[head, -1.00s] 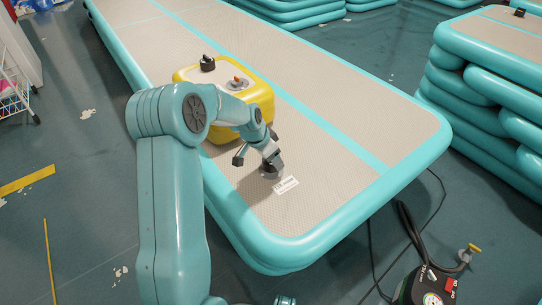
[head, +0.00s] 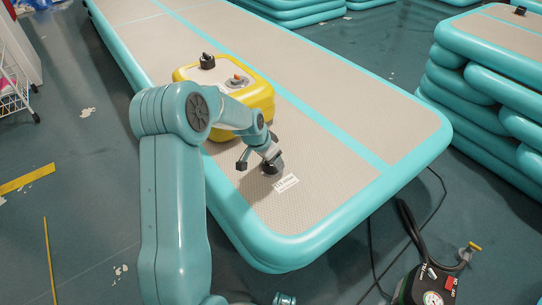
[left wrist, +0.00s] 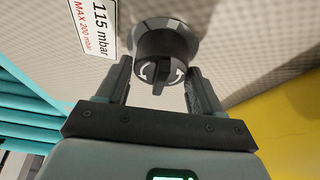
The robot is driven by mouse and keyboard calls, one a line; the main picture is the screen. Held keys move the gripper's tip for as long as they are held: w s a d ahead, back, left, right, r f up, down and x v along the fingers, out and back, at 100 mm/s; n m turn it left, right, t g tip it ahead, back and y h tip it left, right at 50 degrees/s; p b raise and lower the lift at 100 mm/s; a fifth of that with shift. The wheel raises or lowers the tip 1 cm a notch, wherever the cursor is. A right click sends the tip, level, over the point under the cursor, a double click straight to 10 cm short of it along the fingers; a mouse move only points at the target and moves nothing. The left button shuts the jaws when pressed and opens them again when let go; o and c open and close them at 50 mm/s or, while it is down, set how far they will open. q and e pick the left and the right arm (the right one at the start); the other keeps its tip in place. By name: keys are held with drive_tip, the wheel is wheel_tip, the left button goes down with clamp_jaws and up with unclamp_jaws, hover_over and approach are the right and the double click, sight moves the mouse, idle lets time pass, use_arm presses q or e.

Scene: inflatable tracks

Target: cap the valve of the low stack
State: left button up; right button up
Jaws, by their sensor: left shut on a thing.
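A dark round cap (left wrist: 165,72) with a raised grip bar sits between the fingers of my left gripper (left wrist: 160,88) in the left wrist view. My left gripper is shut on it. The cap is at the grey valve ring (left wrist: 180,27) on the track's top; I cannot tell whether it is fully seated. In the head view the left gripper (head: 258,165) is low over the near end of the low stack (head: 340,200), a beige-topped track with teal sides, and mostly hides the valve. My right gripper is not in view.
A yellow box (head: 262,97) with a black knob (head: 207,62) and an orange-topped fitting (head: 237,82) stands behind the gripper. A white pressure label (head: 286,183) lies beside the valve. A pump (head: 430,285) with a hose is at lower right. A taller stack (head: 480,90) stands right.

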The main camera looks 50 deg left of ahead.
use_arm(q)
drive_tip(key=shift+r+n+y+p, duration=0.15)
drive_tip(key=shift+n+y+p, duration=0.15)
drive_tip(key=shift+n+p, duration=0.25)
drive_tip(key=shift+f+n+b, duration=0.3)
drive_tip(key=shift+n+b, duration=0.15)
drive_tip(key=shift+b, duration=0.05)
drive_tip(key=shift+n+y, duration=0.3)
drive_tip(key=shift+n+b, duration=0.6)
drive_tip(key=shift+b, duration=0.8)
drive_tip(key=shift+r, duration=0.15)
drive_tip(key=shift+y, duration=0.3)
drive_tip(key=shift+n+g+b, duration=0.3)
drive_tip(key=shift+n+b, duration=0.4)
drive_tip(key=n, duration=0.2)
drive_tip(key=n+g+y, duration=0.1)
drive_tip(key=n, duration=0.1)
drive_tip(key=shift+y, duration=0.3)
